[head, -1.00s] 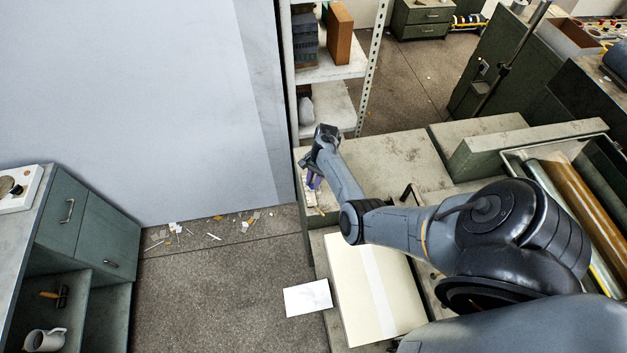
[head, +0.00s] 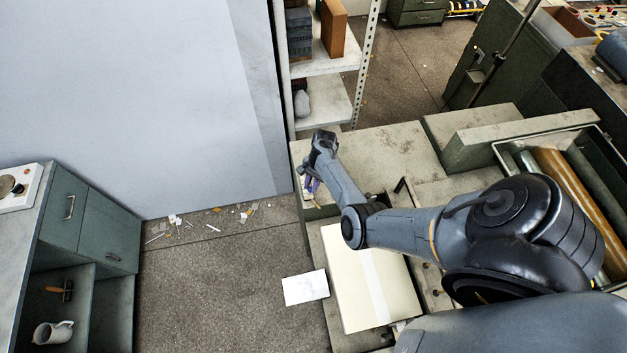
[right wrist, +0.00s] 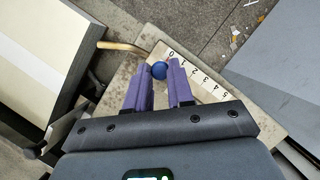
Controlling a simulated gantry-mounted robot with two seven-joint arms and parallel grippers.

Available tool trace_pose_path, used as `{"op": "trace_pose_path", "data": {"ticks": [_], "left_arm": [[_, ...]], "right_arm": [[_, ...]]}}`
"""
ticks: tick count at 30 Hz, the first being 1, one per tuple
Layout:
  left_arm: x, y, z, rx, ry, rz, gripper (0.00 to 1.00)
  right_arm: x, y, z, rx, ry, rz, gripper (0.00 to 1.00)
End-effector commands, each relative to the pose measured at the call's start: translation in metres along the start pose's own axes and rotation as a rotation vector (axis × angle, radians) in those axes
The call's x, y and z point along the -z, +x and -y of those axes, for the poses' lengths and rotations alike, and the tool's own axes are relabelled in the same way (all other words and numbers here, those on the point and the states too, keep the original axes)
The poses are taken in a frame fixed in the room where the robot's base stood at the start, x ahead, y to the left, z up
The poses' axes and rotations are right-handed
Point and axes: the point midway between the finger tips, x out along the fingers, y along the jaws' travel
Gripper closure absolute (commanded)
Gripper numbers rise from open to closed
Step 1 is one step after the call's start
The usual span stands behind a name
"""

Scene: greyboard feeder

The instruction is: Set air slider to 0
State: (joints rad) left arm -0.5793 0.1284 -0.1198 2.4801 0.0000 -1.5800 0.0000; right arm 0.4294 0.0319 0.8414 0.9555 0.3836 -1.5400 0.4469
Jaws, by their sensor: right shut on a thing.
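My right gripper (right wrist: 160,78) has purple fingers, one on each side of a round blue knob (right wrist: 159,70), and is shut on it. The knob sits beside the 0 end of a white scale strip (right wrist: 198,75) marked 0 to 5. In the head view my right gripper (head: 310,186) is at the left side of the feeder (head: 385,150), where the arm hides most of the knob and scale. My left gripper is not in view.
A cream board stack (head: 350,270) lies near the arm, with a loose white sheet (head: 305,288) to its left. A curved tan rod (right wrist: 122,46) runs close to the fingers. A shelf rack (head: 330,95) stands behind. The floor at left is mostly clear.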

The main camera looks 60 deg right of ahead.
Motion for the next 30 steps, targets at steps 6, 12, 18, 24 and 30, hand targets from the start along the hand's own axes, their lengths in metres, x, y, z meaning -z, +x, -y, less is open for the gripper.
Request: {"op": "trace_pose_path", "data": {"ticks": [6,12,18,24,30], "left_arm": [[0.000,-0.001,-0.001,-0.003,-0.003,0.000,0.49],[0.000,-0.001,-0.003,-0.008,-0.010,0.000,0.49],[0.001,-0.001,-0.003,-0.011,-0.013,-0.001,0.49],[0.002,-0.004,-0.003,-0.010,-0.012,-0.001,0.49],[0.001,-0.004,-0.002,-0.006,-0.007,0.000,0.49]], "right_arm": [[-0.002,0.000,-0.001,-0.004,0.001,0.008,0.52],[-0.002,0.000,-0.001,-0.003,0.000,0.007,0.52],[-0.001,-0.006,0.000,-0.002,0.000,0.003,0.52],[-0.001,-0.032,0.000,0.000,-0.001,0.002,0.52],[0.001,-0.067,-0.001,-0.001,0.000,0.002,0.52]]}}
